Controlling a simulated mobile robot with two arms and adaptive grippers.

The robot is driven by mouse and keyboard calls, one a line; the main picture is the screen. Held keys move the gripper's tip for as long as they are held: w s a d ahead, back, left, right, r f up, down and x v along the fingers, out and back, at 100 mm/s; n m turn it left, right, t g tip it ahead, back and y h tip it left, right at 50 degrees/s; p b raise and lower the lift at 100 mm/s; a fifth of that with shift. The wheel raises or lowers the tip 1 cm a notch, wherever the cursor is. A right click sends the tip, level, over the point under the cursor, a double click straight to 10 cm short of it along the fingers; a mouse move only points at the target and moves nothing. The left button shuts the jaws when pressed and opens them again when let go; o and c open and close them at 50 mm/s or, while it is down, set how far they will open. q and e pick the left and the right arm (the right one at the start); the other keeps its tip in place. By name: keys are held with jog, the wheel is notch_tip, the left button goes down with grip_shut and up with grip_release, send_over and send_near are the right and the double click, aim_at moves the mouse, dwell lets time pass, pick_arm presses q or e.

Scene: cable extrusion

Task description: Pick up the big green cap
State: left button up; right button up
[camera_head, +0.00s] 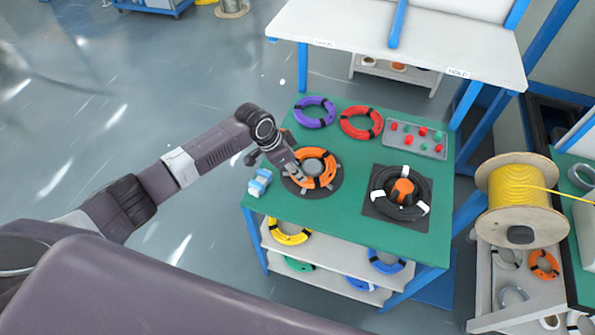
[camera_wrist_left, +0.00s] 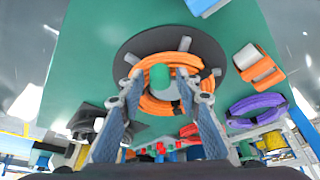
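Small green caps (camera_head: 438,135) and red caps sit in a grey tray (camera_head: 428,153) at the right back of the green table; they are too small to tell which green cap is big. In the left wrist view, red and green caps (camera_wrist_left: 160,147) show small beyond the fingers. My left gripper (camera_head: 284,163) is at the left edge of the orange coil, away from the tray. In the wrist view its two fingers (camera_wrist_left: 170,88) are apart over the coil, with nothing clearly held. A green patch (camera_wrist_left: 159,77) shows at the coil's middle; I cannot tell what it is. My right gripper is not in view.
The orange coil (camera_head: 325,180) lies on a dark round disc. Purple (camera_head: 314,111) and red (camera_head: 361,122) coils lie behind it. A black coil (camera_head: 421,188) around an orange core is at right. A blue-white object (camera_head: 260,182) stands at the table's left edge.

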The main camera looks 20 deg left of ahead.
pick_arm(q)
jog(key=c, duration=0.4)
notch_tip(320, 180, up, 20)
jog(key=b, duration=0.3)
jog(key=shift+c, duration=0.7)
